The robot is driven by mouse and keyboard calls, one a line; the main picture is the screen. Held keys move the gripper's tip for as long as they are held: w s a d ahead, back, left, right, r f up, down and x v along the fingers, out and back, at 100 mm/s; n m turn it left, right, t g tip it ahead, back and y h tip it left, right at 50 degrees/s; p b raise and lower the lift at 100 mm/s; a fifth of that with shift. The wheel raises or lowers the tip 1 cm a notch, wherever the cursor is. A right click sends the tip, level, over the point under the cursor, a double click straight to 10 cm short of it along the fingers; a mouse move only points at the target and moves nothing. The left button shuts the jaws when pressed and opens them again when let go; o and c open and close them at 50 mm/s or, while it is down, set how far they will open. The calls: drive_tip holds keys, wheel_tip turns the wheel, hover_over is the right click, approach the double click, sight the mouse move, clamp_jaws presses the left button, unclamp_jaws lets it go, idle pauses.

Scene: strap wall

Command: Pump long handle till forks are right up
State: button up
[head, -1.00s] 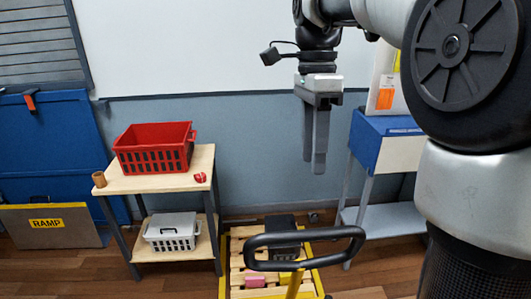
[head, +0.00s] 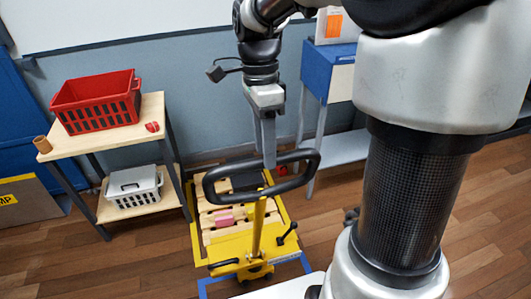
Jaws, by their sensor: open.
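The long handle is a yellow shaft (head: 258,222) topped by a black loop grip (head: 310,176), standing up from a yellow pallet truck (head: 222,248). My gripper (head: 269,158) points down with its fingers at the far bar of the loop. The fingers are seen nearly edge-on; the jaws are open, with nothing seen held between them. I cannot tell whether the fingertips touch the bar. A wooden pallet (head: 208,220) sits at the truck, with a pink block (head: 224,221) and a dark box (head: 246,180) on it. The forks are hidden by the pallet and its load.
A blue and white stand (head: 330,72) is at the back right. Blue tape (head: 207,284) marks the floor. The right floor looks clear.

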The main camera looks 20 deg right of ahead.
drive_tip(key=shift+s+f, duration=0.15)
drive_tip(key=shift+f, duration=0.55)
clamp_jaws()
drive_tip(key=shift+f, duration=0.1)
